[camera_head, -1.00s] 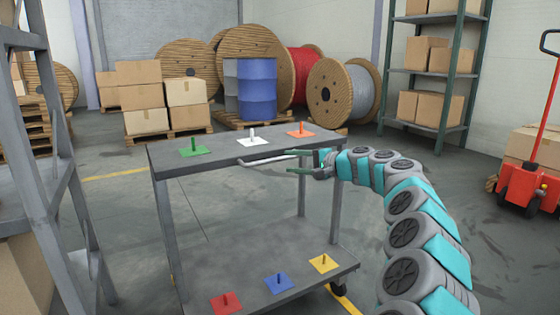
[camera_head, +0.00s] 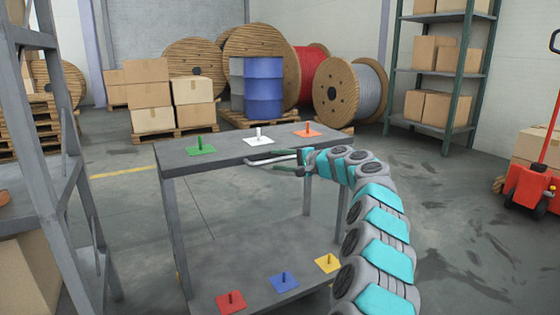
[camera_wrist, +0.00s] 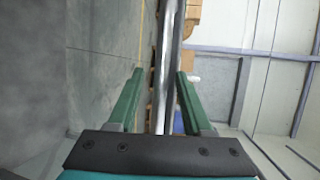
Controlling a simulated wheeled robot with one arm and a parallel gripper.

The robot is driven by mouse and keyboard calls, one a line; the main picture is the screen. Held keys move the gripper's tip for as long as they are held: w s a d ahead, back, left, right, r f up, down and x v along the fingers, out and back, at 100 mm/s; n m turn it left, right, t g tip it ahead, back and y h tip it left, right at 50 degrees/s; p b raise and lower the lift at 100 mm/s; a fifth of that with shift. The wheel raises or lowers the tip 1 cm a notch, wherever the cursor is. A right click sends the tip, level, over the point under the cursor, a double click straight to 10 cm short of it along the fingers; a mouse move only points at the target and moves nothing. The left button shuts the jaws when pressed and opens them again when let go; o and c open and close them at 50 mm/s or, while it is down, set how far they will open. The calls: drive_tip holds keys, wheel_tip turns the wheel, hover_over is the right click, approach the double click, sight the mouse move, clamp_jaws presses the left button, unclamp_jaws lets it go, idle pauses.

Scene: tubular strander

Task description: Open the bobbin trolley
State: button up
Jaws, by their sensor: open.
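The bobbin trolley (camera_head: 200,158) is a grey two-level cart in the middle of the head view. Its top bears green, white and orange plates with pegs; its lower shelf bears red, blue and yellow ones. A pale metal handle bar (camera_head: 256,162) sticks out at the top's near edge. My gripper (camera_head: 275,162) is open at this bar. In the wrist view the bar (camera_wrist: 167,60) runs lengthwise between the two green fingers (camera_wrist: 160,88), with a gap visible on each side. Whether the bar lies at the fingers' depth is hard to tell.
A grey rack (camera_head: 62,170) stands close at the left. Behind are stacked boxes (camera_head: 148,95), a blue drum (camera_head: 264,88) and cable reels (camera_head: 337,92). A red pallet truck (camera_head: 530,185) stands at the right. The floor right of my arm is clear.

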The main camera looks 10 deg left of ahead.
clamp_jaws()
idle(0.4)
idle(1.0)
